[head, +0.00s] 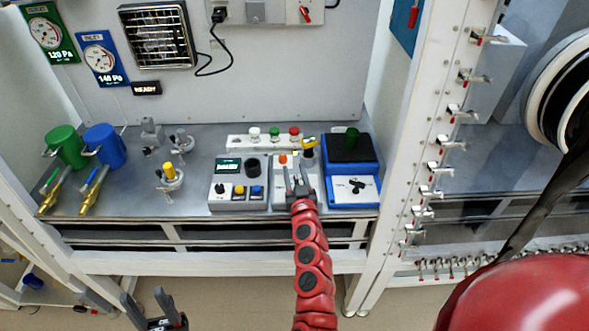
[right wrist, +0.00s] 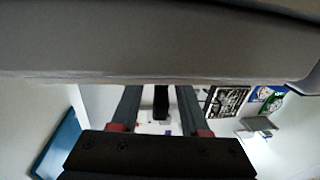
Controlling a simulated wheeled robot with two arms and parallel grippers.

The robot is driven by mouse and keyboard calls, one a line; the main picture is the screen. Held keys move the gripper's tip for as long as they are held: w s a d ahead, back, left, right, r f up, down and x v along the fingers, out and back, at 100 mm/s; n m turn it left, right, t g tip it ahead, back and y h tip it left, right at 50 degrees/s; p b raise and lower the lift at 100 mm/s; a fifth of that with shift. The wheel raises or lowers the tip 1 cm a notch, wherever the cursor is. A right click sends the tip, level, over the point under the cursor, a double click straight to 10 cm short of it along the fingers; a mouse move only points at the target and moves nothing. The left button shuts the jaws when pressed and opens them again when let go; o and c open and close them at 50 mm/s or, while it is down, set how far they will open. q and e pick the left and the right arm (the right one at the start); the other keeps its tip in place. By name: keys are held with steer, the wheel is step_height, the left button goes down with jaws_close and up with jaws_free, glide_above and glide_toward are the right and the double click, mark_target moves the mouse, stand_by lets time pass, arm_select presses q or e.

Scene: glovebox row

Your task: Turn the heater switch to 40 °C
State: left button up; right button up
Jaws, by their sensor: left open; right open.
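No label reading "heater" can be read. A grey-white block (head: 279,196) with an orange-capped vial (head: 283,159) on it stands at the bench front. My right gripper (head: 297,183) is open at its front face and hides part of that face. In the right wrist view a dark upright piece (right wrist: 161,101) shows between the open fingers (right wrist: 157,112); I cannot tell whether it is a knob or whether they touch it. A blue unit (head: 335,175) to the right has a black knob (head: 356,187) on a white panel. My left gripper (head: 154,311) is open and empty, below the bench.
A display box (head: 238,190) with knob and buttons stands left of the block. A white rack (head: 268,141) with capped vials is behind. Green (head: 64,146) and blue (head: 106,146) cups stand far left.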

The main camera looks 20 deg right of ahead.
steer(key=shift+w, duration=0.25)
jaws_close()
stand_by(0.3)
